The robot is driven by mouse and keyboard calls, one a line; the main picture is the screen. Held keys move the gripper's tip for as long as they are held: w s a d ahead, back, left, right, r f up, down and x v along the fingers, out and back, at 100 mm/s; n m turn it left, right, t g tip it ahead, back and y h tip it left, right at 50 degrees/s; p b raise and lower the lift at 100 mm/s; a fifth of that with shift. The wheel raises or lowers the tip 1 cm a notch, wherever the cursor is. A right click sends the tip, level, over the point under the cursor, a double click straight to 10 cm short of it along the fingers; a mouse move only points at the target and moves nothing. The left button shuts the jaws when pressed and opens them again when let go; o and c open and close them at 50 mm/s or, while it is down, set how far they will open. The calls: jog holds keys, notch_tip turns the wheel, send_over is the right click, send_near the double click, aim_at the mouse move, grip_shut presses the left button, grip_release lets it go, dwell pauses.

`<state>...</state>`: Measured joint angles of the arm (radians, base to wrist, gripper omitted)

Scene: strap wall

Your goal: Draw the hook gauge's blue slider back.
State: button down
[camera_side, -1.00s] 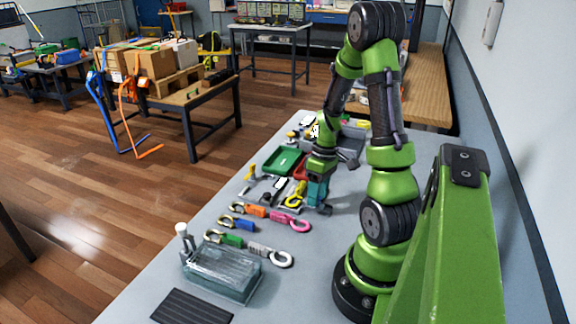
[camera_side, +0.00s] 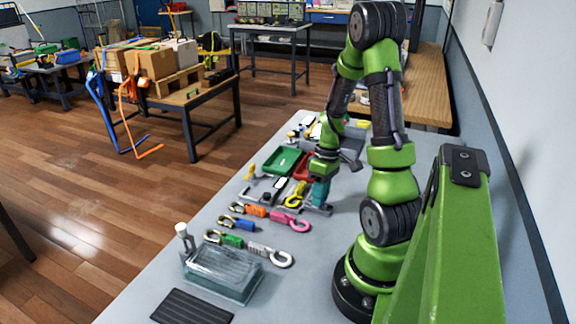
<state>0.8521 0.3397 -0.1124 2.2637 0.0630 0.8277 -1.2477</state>
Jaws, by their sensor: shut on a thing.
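The hook gauge (camera_side: 263,196) is a low grey frame lying on the grey table, with a yellow hook (camera_side: 296,197) at its middle. My gripper (camera_side: 318,207) points down at the gauge's right end, beside the yellow hook. Its teal hand is low over the grey bar there. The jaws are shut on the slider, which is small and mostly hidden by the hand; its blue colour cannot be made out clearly.
Several coloured hooks with straps, among them a pink one (camera_side: 290,221), lie in front of the gauge. A green tray (camera_side: 283,161) and a red tray (camera_side: 305,166) stand behind. A clear box (camera_side: 222,273) is nearer. Bare table lies to the right.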

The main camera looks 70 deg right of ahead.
jog(key=shift+s, duration=0.5)
jog(key=c, duration=0.9)
grip_release()
jog(key=shift+c, duration=0.2)
jog(key=v, duration=1.7)
